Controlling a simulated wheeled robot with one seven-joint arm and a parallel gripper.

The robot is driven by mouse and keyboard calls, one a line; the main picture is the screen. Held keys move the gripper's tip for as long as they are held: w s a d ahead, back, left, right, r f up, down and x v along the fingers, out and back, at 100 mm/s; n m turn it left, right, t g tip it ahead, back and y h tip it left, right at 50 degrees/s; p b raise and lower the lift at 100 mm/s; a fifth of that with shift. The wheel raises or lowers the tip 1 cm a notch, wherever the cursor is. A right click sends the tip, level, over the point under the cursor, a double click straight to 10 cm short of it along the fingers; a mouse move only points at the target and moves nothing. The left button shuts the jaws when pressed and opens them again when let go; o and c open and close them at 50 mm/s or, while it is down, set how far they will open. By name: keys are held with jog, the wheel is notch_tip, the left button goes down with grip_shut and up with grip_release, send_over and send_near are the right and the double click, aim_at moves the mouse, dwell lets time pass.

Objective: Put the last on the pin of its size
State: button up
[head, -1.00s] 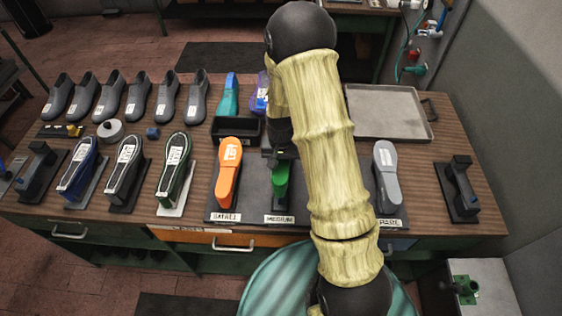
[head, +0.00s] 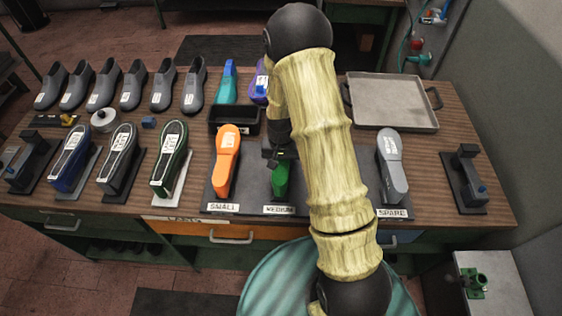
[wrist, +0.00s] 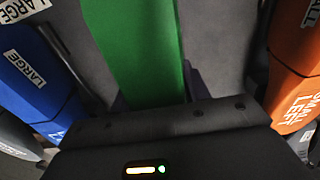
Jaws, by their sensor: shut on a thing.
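A green last (head: 281,180) stands upright at the place labelled MEDIUM (head: 279,209) on the dark board. My gripper (head: 281,150) is shut on its upper part, and the green last also fills the middle of the wrist view (wrist: 135,45). Its lower end and the pin are hidden, so I cannot tell whether it is seated. An orange last (head: 228,160) stands at the SMALL place, to its left. A grey last (head: 391,165) stands at the SPARE place. A blue last marked LARGE (wrist: 40,75) shows in the wrist view; my arm hides it in the head view.
Several grey shoes (head: 132,85) line the back left. Shoes on stands (head: 118,160) are left of the board. A black bin (head: 233,119) with a teal last (head: 229,82) behind it stands behind the orange last. A metal tray (head: 392,105) lies back right; a dark press-like stand (head: 466,180) is at right.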

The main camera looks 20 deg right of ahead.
jog(key=shift+f, duration=0.6)
jog(key=shift+f+b, duration=0.55)
jog(key=shift+b, duration=0.15)
dwell(0.5)
jog(key=o, duration=1.3)
notch_tip(320, 180, up, 17)
jog(key=b, duration=0.3)
jog(key=shift+s+r, duration=0.15)
jog(key=shift+r, duration=0.05)
jog(key=shift+s, duration=0.15)
jog(key=s+n, duration=0.1)
jog(key=s, duration=0.3)
jog(key=s+n+t, duration=0.1)
jog(key=s, duration=0.4)
jog(key=s+n+t, duration=0.1)
jog(key=s, duration=0.4)
jog(key=shift+n, duration=0.3)
jog(key=shift+w, duration=0.1)
